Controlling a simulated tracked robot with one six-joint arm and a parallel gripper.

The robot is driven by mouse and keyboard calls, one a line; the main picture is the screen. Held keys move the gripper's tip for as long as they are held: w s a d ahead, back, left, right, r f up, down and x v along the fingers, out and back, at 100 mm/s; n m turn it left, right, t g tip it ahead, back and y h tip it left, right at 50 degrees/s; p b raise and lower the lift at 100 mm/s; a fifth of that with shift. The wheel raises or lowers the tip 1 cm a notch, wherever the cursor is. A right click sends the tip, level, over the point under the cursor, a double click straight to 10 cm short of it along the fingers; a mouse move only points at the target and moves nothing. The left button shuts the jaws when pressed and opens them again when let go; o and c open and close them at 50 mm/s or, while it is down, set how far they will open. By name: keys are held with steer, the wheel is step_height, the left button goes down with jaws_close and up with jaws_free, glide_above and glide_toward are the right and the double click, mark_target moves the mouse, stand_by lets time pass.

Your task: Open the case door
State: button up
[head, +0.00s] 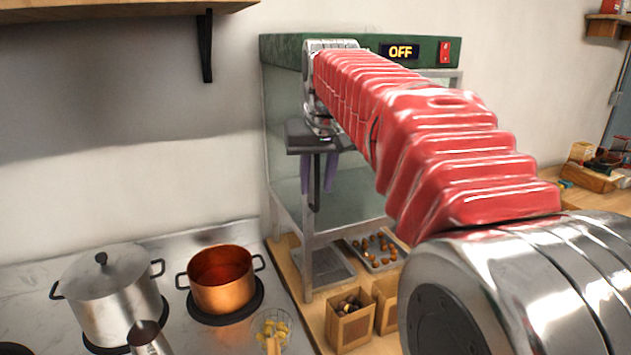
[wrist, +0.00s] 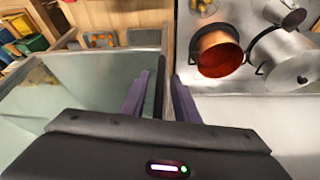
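The glass case (head: 345,48) has a green top, an "OFF" display and a metal frame, and stands beside the stove. Its glass door panel (wrist: 90,85) shows in the wrist view. A dark upright bar, the door handle (head: 317,190), hangs below my gripper; it also shows in the wrist view (wrist: 160,82). My gripper (head: 318,178) has two purple fingers, which also show in the wrist view (wrist: 161,88). They stand apart on either side of the handle, with gaps visible. The door looks shut, though my arm hides much of the front.
A copper pot (head: 222,285) and a lidded steel pot (head: 112,290) stand on the stove at left. Trays, one holding chestnuts (head: 376,250), and small boxes (head: 350,322) sit on the wooden counter below the case. A shelf (head: 110,12) hangs at upper left.

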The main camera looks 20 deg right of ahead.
steer(key=shift+c, duration=0.3)
jaws_close()
steer(key=shift+a, duration=0.15)
stand_by(0.3)
